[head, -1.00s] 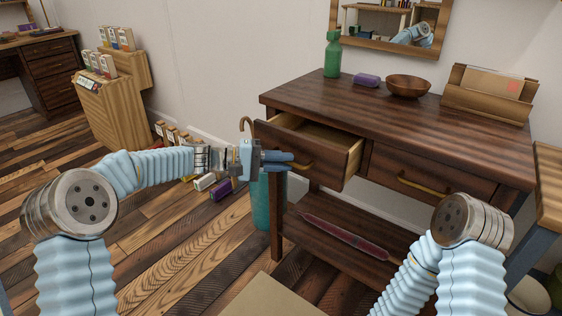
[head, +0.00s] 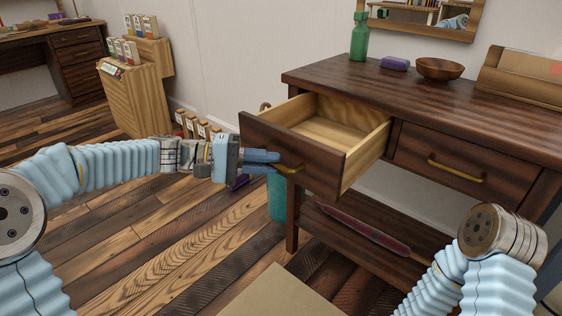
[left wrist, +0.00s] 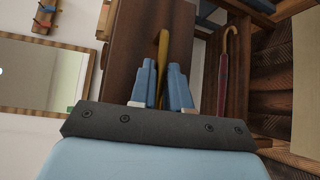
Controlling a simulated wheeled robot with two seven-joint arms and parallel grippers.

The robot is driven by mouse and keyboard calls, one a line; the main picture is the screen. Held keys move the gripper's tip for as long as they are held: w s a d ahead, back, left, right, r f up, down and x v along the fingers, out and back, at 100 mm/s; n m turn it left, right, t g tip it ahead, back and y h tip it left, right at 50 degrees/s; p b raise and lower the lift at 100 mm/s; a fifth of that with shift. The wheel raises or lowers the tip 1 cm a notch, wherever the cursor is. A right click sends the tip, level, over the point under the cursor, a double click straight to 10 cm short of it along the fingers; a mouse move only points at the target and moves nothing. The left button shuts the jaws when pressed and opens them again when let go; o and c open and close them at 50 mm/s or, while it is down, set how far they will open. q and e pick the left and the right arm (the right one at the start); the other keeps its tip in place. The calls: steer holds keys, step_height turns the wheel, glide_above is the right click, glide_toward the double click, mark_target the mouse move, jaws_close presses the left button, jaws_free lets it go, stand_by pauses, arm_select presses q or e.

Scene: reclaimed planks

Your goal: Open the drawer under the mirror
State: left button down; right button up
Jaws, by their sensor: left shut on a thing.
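The dark wooden drawer (head: 315,165) at the left of the table under the mirror (head: 425,30) stands well out, and its pale inside shows no contents. My left gripper (head: 276,163) is shut on its brass handle (head: 291,170). In the left wrist view the fingers (left wrist: 162,80) close on both sides of the handle (left wrist: 163,48). The mirror also shows at the left there (left wrist: 45,78). My right gripper is outside the views; only part of my right arm shows at lower right.
A second drawer with a brass handle (head: 457,171) is shut at the right. A green bottle (head: 360,38), a purple block (head: 395,63) and a wooden bowl (head: 440,69) stand on top. A dark red umbrella (head: 365,230) lies on the lower shelf. Floor to the left is mostly clear.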

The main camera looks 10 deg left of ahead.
arm_select(q)
steer(key=shift+a, duration=0.1)
steer(key=c, duration=1.2)
jaws_free()
steer(key=shift+o, duration=0.2)
steer(key=s+a+r, duration=0.1)
steer(key=s+a, duration=0.1)
steer(key=a, duration=1.1)
steer(key=shift+a+r+p, duration=0.3)
steer(key=shift+r+p, duration=0.1)
steer(key=shift+p, duration=0.05)
steer(key=shift+s, duration=0.1)
